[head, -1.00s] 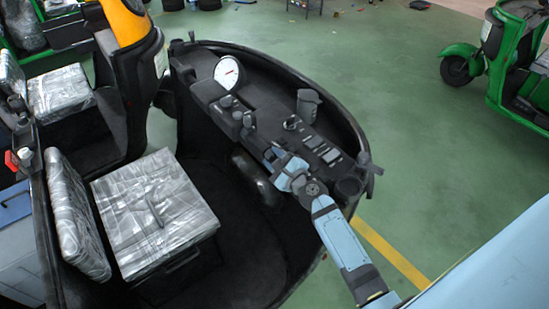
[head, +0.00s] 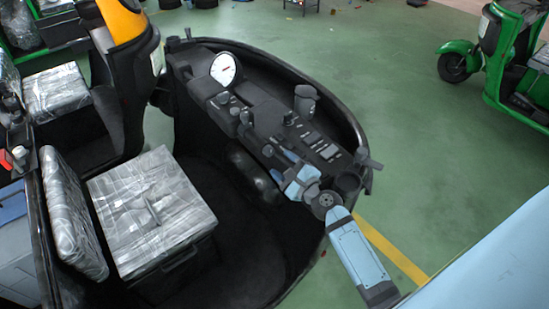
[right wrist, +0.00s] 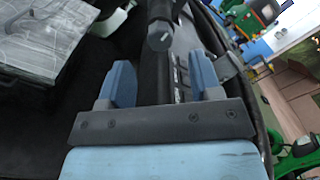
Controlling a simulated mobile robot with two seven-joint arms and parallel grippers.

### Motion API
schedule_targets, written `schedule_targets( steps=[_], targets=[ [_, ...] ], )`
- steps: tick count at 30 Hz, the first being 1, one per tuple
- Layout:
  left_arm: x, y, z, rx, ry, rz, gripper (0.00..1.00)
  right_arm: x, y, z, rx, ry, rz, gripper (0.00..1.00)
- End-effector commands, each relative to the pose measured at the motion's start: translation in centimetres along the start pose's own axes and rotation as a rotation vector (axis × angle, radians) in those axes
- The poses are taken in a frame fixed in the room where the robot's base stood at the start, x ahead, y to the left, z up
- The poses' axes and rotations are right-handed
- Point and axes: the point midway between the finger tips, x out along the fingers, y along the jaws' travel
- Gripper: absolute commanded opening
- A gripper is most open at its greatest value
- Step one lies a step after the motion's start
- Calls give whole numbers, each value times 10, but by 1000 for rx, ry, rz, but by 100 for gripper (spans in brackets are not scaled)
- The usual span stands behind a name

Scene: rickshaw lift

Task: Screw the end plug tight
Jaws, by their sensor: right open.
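A dark bar (right wrist: 160,12) comes down in the right wrist view and ends in a round dark grey cap (right wrist: 160,38), which looks like the end plug. It lies ahead of and between the two blue fingers of my right gripper (right wrist: 160,85). The fingers are spread apart with a gap, and I see nothing gripped. In the head view my right gripper (head: 278,156) is over the near side of the black dashboard (head: 255,112). The plug is too small and dark there to tell how tightly it sits. My left gripper is not in view.
A white gauge (head: 223,68) and a dark cup-like part (head: 305,100) rise from the dashboard. The vehicle's curved black rim (head: 345,112) surrounds it. A plastic-wrapped seat (head: 150,210) is at the left.

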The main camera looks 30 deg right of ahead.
Motion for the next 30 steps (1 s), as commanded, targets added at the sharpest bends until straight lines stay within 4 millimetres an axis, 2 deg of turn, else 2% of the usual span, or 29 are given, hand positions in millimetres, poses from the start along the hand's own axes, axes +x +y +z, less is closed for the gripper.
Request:
schedule_targets(
  steps=[1, 6, 12, 17, 30],
  targets=[
    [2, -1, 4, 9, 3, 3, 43, -14, 3, -3, -2, 2, 2, 58],
    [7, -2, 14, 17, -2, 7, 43, -51, 3, -3, 0, 1, 2, 58],
    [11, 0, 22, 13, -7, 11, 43, -78, 2, -2, 0, 0, 1, 58],
    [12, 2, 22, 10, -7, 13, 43, -85, 0, 0, 1, 0, 0, 58],
    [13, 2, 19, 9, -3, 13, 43, -85, 0, 0, 0, 0, 0, 58]
  ],
)
